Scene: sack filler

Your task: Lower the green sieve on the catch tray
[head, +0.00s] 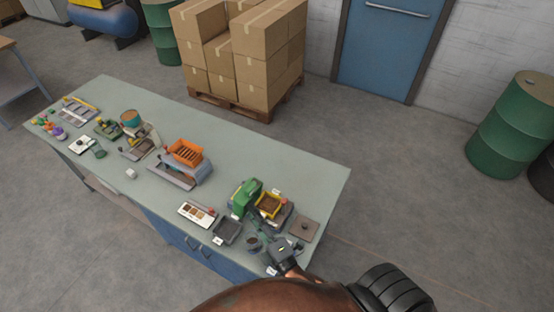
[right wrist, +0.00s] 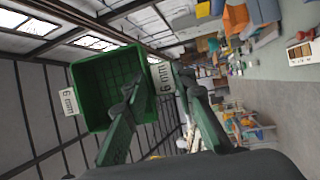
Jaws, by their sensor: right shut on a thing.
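The green sieve (right wrist: 105,88) is a square box with white "6 mm" labels, seen in the right wrist view. My right gripper (right wrist: 163,92) is shut on its labelled tab. The sieve is held up in the air, with roof and wall behind it. In the head view my right gripper (head: 264,239) is over the table's near right part. A bright green shape (head: 245,196) is beyond it; I cannot tell there whether this is the sieve. A dark square tray (head: 228,231), perhaps the catch tray, lies left of the gripper. My left gripper is not in view.
A yellow box with brown contents (head: 268,204) stands beyond the gripper. A brown square plate (head: 304,228) lies to the right. A white sample tray (head: 197,213) and an orange-topped unit (head: 186,152) are to the left. The table's far right (head: 318,180) is clear.

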